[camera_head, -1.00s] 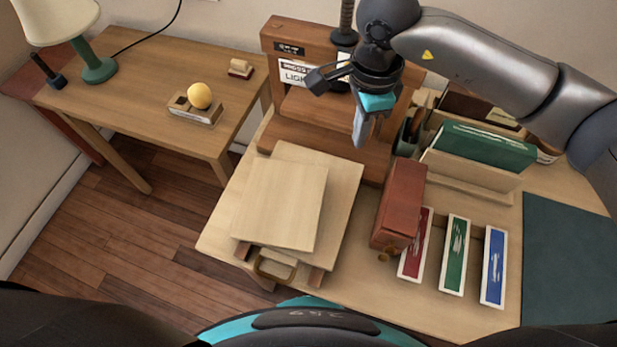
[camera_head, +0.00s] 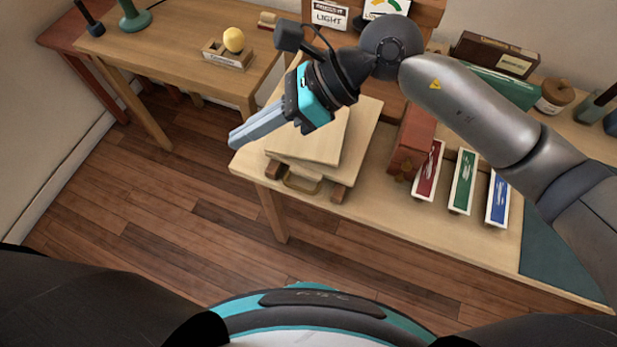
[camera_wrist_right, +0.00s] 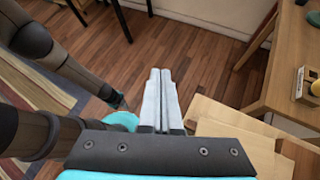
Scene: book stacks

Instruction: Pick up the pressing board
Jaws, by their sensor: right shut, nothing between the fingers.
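The pressing board appears to be the pale wooden board (camera_head: 322,145) stacked on a wider pale board (camera_head: 364,135) at the left of the work table. A handle (camera_head: 300,182) sticks out at the front of the stack. My right gripper (camera_head: 234,140) is shut and empty, its fingers pointing left past the table's left edge, above the floor. Its wrist hides part of the boards in the head view. In the right wrist view the shut fingers (camera_wrist_right: 160,78) point over the floor, and the boards (camera_wrist_right: 225,122) lie to their right.
A reddish-brown block (camera_head: 411,143) stands right of the boards, beside red (camera_head: 428,170), green (camera_head: 463,182) and blue (camera_head: 497,200) trays. A wooden press (camera_head: 425,15) is behind. The floor between is clear.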

